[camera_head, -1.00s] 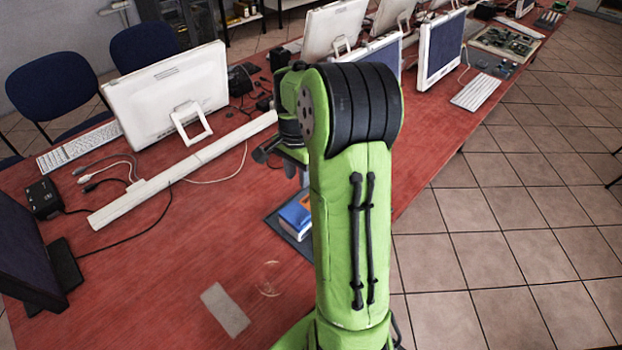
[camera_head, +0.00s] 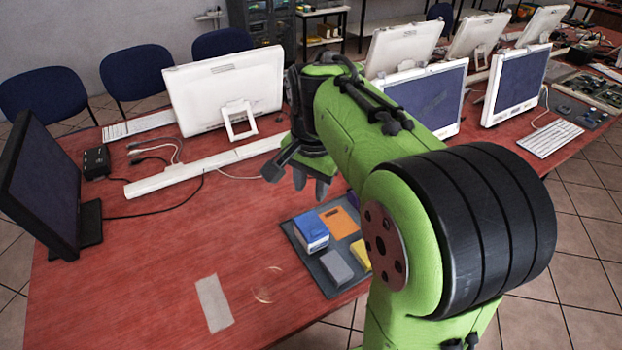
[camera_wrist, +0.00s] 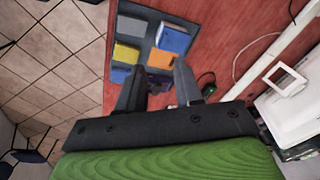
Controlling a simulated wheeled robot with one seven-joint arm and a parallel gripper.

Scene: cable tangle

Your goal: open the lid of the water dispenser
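No water dispenser or lid can be made out in either view. My gripper (camera_head: 311,186) hangs over the red table, beyond the dark tray, in the head view. In the wrist view its two dark fingers (camera_wrist: 158,80) are apart with nothing held between them. The wrist view looks down past the fingers at the tray and its coloured items.
The dark tray (camera_head: 299,249) holds a blue box (camera_head: 311,231), an orange item (camera_head: 339,222), a grey block (camera_head: 337,267) and a partly hidden yellow item. Monitors, including a white one (camera_head: 222,88), and a white bar (camera_head: 190,174) line the table (camera_head: 150,260). Its front left is mostly clear.

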